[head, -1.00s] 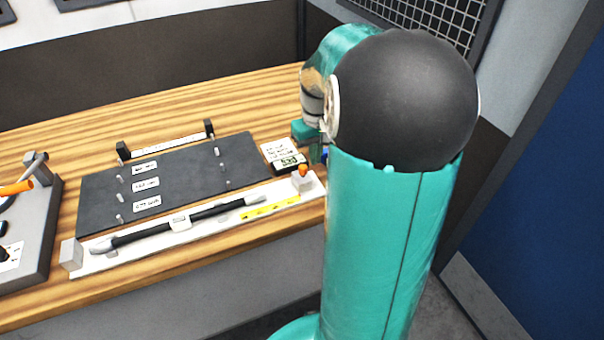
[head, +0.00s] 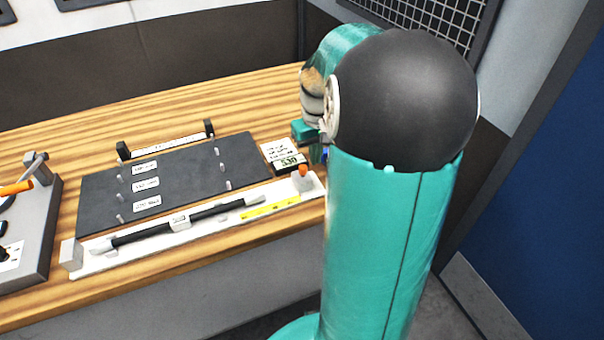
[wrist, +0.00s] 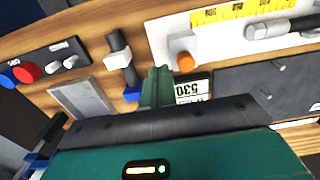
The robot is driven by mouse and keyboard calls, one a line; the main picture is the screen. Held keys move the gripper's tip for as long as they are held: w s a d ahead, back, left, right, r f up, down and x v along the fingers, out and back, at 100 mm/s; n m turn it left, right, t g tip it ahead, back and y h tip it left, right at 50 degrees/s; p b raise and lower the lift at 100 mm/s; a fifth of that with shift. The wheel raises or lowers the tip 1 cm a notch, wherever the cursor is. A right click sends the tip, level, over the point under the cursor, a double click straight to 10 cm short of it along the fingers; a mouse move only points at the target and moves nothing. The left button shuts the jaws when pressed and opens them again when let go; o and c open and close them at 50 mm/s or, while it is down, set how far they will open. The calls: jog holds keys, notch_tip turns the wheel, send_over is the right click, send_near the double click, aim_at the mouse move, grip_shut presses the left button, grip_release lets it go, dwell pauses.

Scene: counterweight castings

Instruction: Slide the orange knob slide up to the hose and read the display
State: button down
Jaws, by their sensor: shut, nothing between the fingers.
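The orange knob (head: 303,169) stands on a white slide block (head: 302,182) at the right end of a long white rail (head: 82,262). The dark hose (head: 215,211) with pale end fittings lies along the rail, its right end apart from the slide. In the wrist view the orange knob (wrist: 185,62) and its white block (wrist: 160,42) are just beyond my gripper (wrist: 157,72), which is shut and empty, apart from the knob. The small display (wrist: 192,88) beside the fingers shows upside-down digits, apparently 530, partly covered. The display also shows in the head view (head: 290,162).
A yellow scale strip (head: 270,208) lies on the rail between hose and slide. A dark board (head: 195,180) with pegs and labels lies behind the rail. A grey fixture (head: 35,235) stands at left. Red and blue buttons (wrist: 28,72) show in the wrist view.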

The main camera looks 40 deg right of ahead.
aim_at(301, 167)
jog(key=shift+f, duration=0.1)
jog(key=shift+f, duration=1.6)
jog(key=shift+w+a, duration=0.2)
jog(key=shift+a, duration=0.45)
jog(key=shift+w+a, duration=0.15)
jog(key=shift+a, duration=0.45)
jog(key=shift+w+a, duration=0.1)
jog(key=shift+a, duration=0.25)
jog(key=shift+w+a, duration=0.1)
jog(key=shift+a, duration=0.2)
jog(key=shift+w+a, duration=0.1)
jog(key=shift+a, duration=0.25)
jog(key=shift+w+a, duration=0.2)
jog(key=shift+a, duration=0.45)
jog(key=shift+w+a, duration=0.15)
jog(key=shift+a, duration=0.5)
jog(key=shift+w+a, duration=0.1)
jog(key=shift+a, duration=0.2)
jog(key=shift+w+a, duration=0.3)
jog(key=shift+a, duration=0.7)
jog(key=shift+w+a, duration=0.3)
jog(key=shift+a, duration=0.65)
